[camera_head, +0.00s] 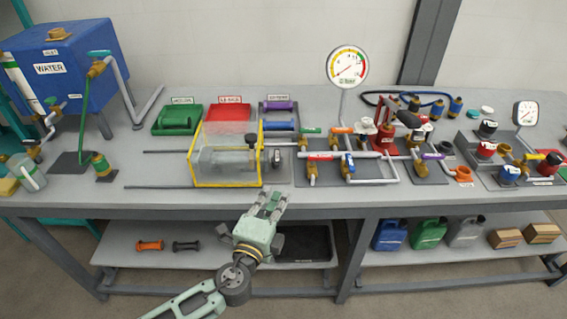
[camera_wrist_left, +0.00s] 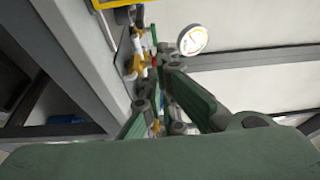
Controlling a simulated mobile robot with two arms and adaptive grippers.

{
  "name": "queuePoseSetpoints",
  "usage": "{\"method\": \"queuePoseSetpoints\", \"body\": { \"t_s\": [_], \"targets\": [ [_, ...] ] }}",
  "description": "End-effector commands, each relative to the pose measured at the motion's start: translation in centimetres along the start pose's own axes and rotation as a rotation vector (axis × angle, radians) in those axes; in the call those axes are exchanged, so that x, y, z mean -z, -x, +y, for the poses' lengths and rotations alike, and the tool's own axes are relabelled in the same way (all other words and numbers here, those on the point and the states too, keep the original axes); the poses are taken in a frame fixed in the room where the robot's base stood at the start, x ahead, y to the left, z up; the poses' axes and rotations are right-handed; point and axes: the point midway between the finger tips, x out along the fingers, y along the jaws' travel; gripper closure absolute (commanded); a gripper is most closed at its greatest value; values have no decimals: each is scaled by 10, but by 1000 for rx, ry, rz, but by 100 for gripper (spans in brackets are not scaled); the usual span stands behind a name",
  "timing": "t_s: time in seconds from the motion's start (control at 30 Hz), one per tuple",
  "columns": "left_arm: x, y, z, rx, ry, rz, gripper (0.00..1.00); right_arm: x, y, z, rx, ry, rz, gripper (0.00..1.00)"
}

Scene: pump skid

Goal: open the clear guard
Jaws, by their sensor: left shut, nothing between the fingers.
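The clear guard (camera_head: 223,170) stands on the bench left of centre in the head view. It is a see-through box with a yellow frame, and a clear cylinder-like part shows inside it. A dark knob sits by its right side. A yellow corner (camera_wrist_left: 118,3), likely the guard's frame, shows at the top of the left wrist view. My left gripper (camera_head: 270,203) is shut and empty in front of the bench edge, below and to the right of the guard, apart from it. Its fingers also show in the left wrist view (camera_wrist_left: 160,95). My right gripper is not in view.
Green (camera_head: 177,119), red (camera_head: 229,113) and grey trays stand behind the guard. Valves and pipes (camera_head: 345,165) and a round gauge (camera_head: 347,67) stand to its right. The blue water tank (camera_head: 62,62) is at the left. The bench's front edge (camera_head: 150,203) runs beside my gripper.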

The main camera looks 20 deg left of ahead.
Motion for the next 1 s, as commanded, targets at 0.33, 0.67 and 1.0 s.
{"method": "queuePoseSetpoints", "body": {
  "t_s": [0.33, 0.67, 1.0],
  "targets": [
    [0, -60, -3, 1, 0, -2, 100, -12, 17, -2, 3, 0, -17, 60],
    [-21, -90, -1, -5, -4, -2, 100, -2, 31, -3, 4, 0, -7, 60],
    [-38, -84, 2, -3, 2, -1, 100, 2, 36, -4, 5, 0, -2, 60]
  ]
}}
